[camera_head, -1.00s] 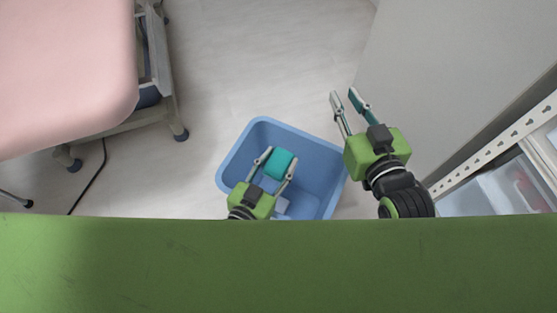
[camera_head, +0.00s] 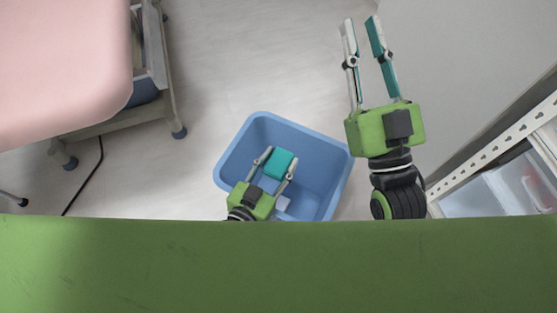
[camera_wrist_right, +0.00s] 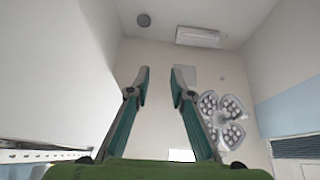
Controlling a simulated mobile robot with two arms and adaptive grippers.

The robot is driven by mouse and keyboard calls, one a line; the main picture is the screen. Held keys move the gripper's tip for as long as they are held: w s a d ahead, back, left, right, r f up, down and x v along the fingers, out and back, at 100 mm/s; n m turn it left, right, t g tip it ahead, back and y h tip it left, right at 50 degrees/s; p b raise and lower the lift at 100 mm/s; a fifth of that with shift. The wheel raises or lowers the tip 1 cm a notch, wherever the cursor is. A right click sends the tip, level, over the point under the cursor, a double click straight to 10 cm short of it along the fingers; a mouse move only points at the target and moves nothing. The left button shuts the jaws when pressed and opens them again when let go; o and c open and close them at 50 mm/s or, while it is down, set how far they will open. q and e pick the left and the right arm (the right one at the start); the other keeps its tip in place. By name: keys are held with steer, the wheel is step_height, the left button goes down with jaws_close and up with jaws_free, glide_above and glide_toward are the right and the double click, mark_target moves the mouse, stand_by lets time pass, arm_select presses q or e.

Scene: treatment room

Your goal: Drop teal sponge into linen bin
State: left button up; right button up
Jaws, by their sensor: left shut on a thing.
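The teal sponge (camera_head: 278,164) is held between the fingertips of my left gripper (camera_head: 276,166), which is shut on it. Both are over the blue linen bin (camera_head: 328,160) in the head view, within its rim as seen from above. How high the sponge is above the bin floor I cannot tell. My right gripper (camera_head: 360,28) is open and empty, to the right of and beyond the bin. Its parted fingers also show in the right wrist view (camera_wrist_right: 158,78).
A pink padded couch (camera_head: 60,70) on a wheeled frame stands at the left. A grey wall panel (camera_head: 470,60) and a white perforated shelf rail (camera_head: 500,142) with clear boxes (camera_head: 490,195) are at the right. The pale floor (camera_head: 260,60) behind the bin is clear.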

arm_select(q)
steer(key=shift+f, duration=0.3)
arm_select(e)
steer(key=shift+s+d+r+t, duration=0.1)
steer(key=shift+s+r+t, duration=0.4)
steer(key=shift+r, duration=0.25)
steer(key=shift+s+r+t, duration=0.4)
steer(key=shift+s+r, duration=0.15)
steer(key=shift+r, duration=0.2)
arm_select(q)
steer(key=o, duration=1.1)
steer(key=shift+o, duration=0.2)
steer(key=v, duration=1)
steer(key=shift+s+a, duration=0.15)
steer(key=shift+s, duration=0.2)
steer(key=shift+s+a+r, duration=0.2)
steer(key=shift+s+a, duration=0.1)
steer(key=shift+s, duration=0.25)
steer(key=shift+a, duration=0.1)
arm_select(e)
steer(key=shift+w+y, duration=0.1)
steer(key=shift+y, duration=0.4)
